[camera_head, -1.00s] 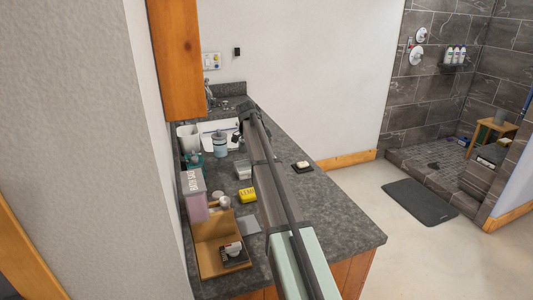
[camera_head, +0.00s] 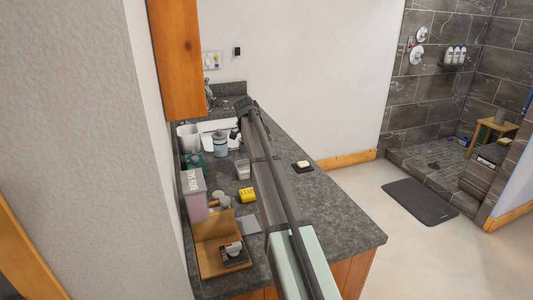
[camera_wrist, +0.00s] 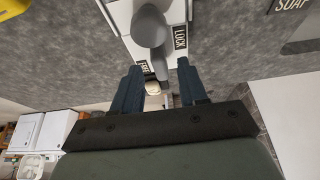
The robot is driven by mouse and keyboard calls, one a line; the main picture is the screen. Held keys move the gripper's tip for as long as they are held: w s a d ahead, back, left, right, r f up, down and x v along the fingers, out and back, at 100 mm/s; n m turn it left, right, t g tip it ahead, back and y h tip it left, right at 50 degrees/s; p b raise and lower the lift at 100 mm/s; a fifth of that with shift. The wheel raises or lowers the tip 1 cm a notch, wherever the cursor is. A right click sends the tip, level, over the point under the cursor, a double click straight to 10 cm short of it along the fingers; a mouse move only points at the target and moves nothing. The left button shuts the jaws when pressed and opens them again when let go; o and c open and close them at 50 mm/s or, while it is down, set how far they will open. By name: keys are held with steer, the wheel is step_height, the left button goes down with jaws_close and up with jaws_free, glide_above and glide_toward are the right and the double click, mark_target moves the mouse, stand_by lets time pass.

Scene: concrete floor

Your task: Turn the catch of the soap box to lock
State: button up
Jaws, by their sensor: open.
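The soap box (camera_wrist: 182,48) is at the top middle of the wrist view as a pale box, cut off by the edge. Its grey catch (camera_wrist: 149,27) has a rounded knob and lies between a dark LOCK label on the right and a second dark label on the left. My gripper (camera_wrist: 158,78) is open and empty. Its two blue fingers point toward the box, one on each side below the catch. I cannot tell whether either finger touches it. In the head view a small pale box (camera_head: 243,168) stands on the counter beside my arm.
The grey counter (camera_head: 335,215) also holds a yellow block (camera_head: 247,195), a bath salt container (camera_head: 194,196), a wooden tray (camera_head: 208,232), a blue-grey jar (camera_head: 220,144) and a dark soap dish (camera_head: 302,166). The counter's right front part is clear.

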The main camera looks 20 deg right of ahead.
steer(key=v, duration=1.2)
